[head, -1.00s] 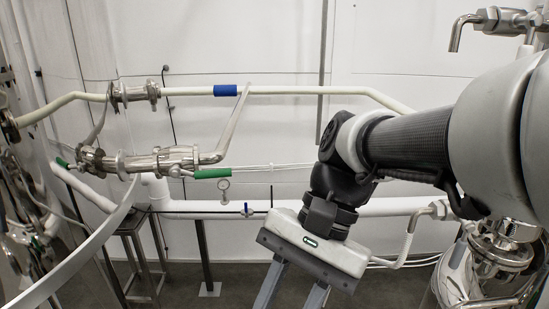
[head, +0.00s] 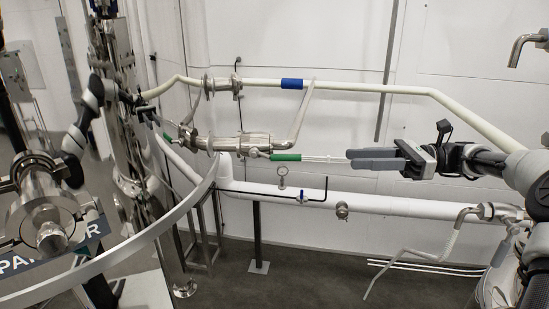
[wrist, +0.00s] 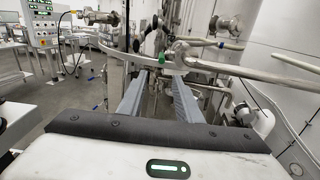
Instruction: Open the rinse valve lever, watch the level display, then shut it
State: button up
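A lever with a green grip (head: 285,157) sticks out to the right from the steel valve piping in the middle of the head view. Another green grip (head: 168,139) shows farther left, small and partly hidden; I cannot tell which one is the rinse valve lever. My gripper (head: 352,159) points left, to the right of the middle green grip and apart from it. In the wrist view its two grey fingers (wrist: 160,84) are spread with nothing between them.
A curved steel band (head: 130,246) sweeps across the left foreground. A white pipe (head: 400,206) with a small gauge (head: 283,171) above it runs along the wall. A steel port (head: 50,215) stands at lower left. The floor below the pipe is largely clear.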

aim_at(273, 157)
jog(key=a, duration=1.6)
jog(key=shift+w+a+p, duration=0.25)
jog(key=shift+a+p, duration=0.1)
jog(key=shift+a, duration=0.05)
grip_shut()
